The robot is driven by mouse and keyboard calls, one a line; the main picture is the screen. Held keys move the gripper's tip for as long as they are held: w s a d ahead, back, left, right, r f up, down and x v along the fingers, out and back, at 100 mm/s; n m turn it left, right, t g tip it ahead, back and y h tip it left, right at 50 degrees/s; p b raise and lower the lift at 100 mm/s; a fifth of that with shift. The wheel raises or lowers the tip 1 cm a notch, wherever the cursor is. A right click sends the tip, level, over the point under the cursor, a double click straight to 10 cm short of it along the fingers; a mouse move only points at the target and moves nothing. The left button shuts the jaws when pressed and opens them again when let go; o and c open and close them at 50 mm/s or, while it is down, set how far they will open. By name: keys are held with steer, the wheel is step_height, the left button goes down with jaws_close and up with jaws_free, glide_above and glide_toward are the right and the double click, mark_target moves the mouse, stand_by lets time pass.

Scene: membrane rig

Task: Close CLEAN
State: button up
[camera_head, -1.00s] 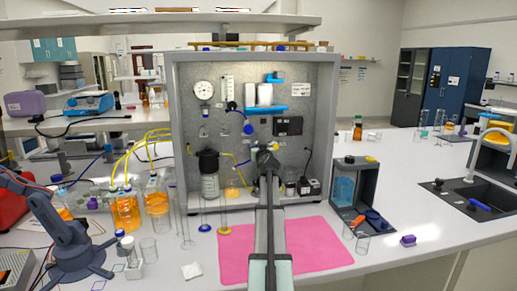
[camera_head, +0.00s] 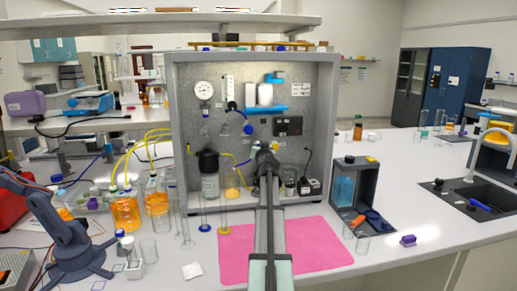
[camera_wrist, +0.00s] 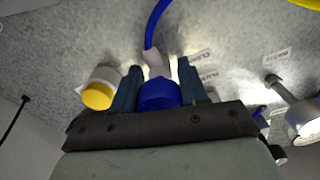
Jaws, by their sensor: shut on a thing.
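My gripper (camera_wrist: 160,82) has its two dark fingers on either side of a blue valve knob (camera_wrist: 158,95) and is shut on it. The knob sits at a pale fitting on the grey panel, with a blue tube (camera_wrist: 152,32) running from it. A small label that seems to read CLEAN (camera_wrist: 190,57) is on the panel beside the fitting. In the head view my gripper (camera_head: 264,150) is against the panel of the rig, and my arm hides the knob there. The knob's angle is hard to tell.
A white fitting with a yellow cap (camera_wrist: 97,95) is close to the left finger in the wrist view. A metal fitting (camera_wrist: 300,115) stands to the right. Bottles of orange liquid (camera_head: 126,212) and tall cylinders are left of my arm.

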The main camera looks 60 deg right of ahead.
stand_by(0.3)
steer(key=o, duration=1.1)
steer(key=shift+c, duration=0.2)
steer(key=v, duration=1.4)
steer(key=shift+d, duration=0.1)
